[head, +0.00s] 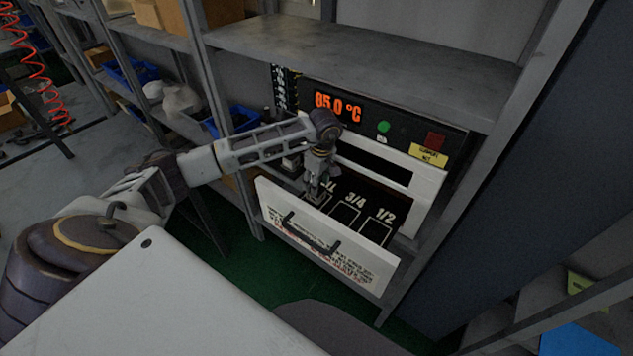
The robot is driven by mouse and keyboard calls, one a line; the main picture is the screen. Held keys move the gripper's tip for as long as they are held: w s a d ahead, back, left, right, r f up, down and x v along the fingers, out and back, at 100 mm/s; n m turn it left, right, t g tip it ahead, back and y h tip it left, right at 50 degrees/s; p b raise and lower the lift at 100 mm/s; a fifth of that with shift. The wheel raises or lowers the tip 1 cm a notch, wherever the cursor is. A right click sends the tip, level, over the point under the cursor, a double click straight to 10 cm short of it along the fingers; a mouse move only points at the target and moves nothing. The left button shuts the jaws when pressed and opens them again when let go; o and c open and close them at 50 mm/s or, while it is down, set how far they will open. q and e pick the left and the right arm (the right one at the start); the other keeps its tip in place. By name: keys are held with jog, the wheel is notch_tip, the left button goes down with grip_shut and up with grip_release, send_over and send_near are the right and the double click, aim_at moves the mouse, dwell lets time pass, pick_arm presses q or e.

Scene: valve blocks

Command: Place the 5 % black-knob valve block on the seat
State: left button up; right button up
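My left gripper (318,192) points down into the open drawer (325,238) of a heated unit, over the left slot. That slot's label is partly hidden by my gripper. Whether its fingers are open or shut, or hold anything, is too small to tell. A small pale shape (290,163) shows behind my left arm, and I cannot tell what it is. I cannot make out a black-knob valve block or a 5 % marking. Slots marked 3/4 (346,214) and 1/2 (378,231) look empty. My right gripper is out of view.
The unit's display (337,105) reads 85.0 °C, beside a green button (384,127) and red square (434,141). A grey shelf (370,65) overhangs the unit. Rack uprights flank it. Blue bins (232,121) stand at left.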

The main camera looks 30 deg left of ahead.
aim_at(320, 191)
pick_arm(q)
jog(key=shift+r, duration=0.5)
notch_tip(320, 191, up, 11)
jog(key=d+b, duration=0.1)
jog(key=b, duration=0.1)
jog(key=shift+d, duration=0.2)
jog(key=shift+s+f, duration=0.1)
dwell(0.3)
